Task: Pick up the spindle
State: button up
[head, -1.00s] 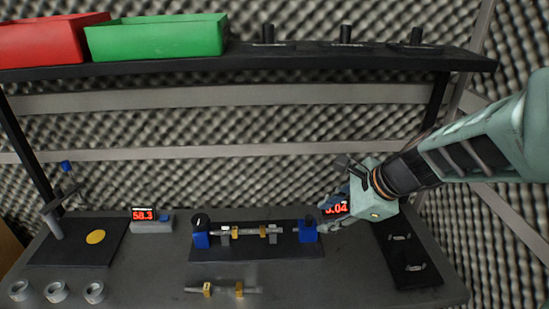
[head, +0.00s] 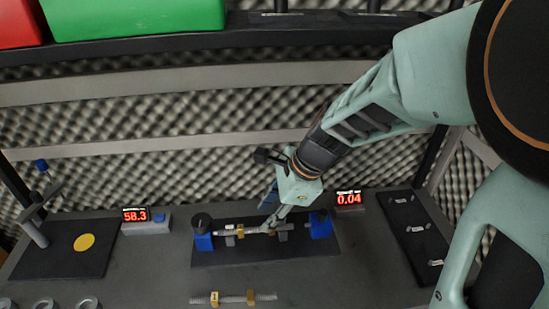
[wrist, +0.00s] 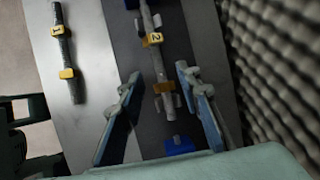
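A grey spindle (head: 222,232) with yellow tags lies across the black fixture plate, between two blue end blocks. In the wrist view this spindle (wrist: 156,60) carries a yellow tag marked 2. A second grey spindle (head: 233,298) with yellow tags lies on the bench in front of the fixture; in the wrist view (wrist: 64,50) its tag reads 1. My gripper (head: 270,224) is over the right part of the fixture spindle. In the wrist view my gripper (wrist: 158,76) is open, with one finger on each side of that spindle. Contact is not visible.
The blue blocks (head: 203,238) and (head: 320,224) stand at the fixture's ends. Displays reading 58.3 (head: 135,214) and 0.04 (head: 349,199) stand behind. A post stand (head: 35,228) is at left, a black plate (head: 410,235) at right. The foam wall (wrist: 285,80) is close.

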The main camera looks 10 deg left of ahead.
aim_at(256, 228)
jog(key=shift+s+b+x, duration=0.2)
jog(key=shift+b+x, duration=0.3)
jog(key=shift+x, duration=2.6)
jog(key=shift+a, duration=0.1)
jog(key=shift+c, duration=0.5)
grip_shut()
jog(key=shift+w, duration=0.1)
